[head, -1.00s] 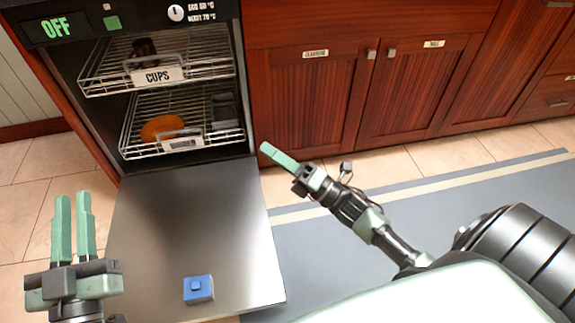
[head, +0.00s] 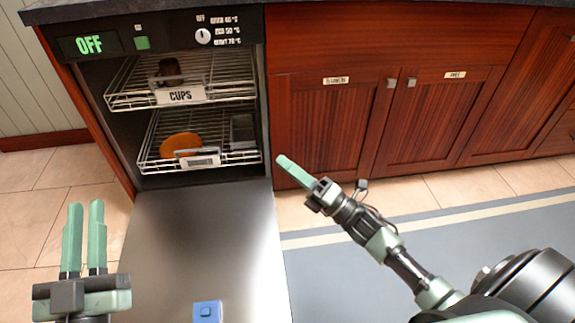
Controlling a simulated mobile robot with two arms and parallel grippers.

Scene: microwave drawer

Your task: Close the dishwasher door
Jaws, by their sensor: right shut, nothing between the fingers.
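The dishwasher (head: 88,120) stands at the left in the head view, with its door (head: 200,245) folded down flat towards me. A blue block-like piece (head: 207,312) is on the door's inner face near the bottom of the picture. My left gripper (head: 84,238) is left of the door, fingers pointing away from me, slightly apart with a narrow gap. My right gripper (head: 293,171) is to the right of the dishwasher opening, near the door's hinge end, its fingers shut and empty. Neither gripper visibly grips the door.
The upper rack (head: 125,98) is marked CUPS and holds a dark cup (head: 169,70). The lower rack (head: 150,150) holds an orange plate (head: 181,146). Red-brown cabinets (head: 330,130) stand to the right. A grey mat (head: 500,240) lies on the tiled floor.

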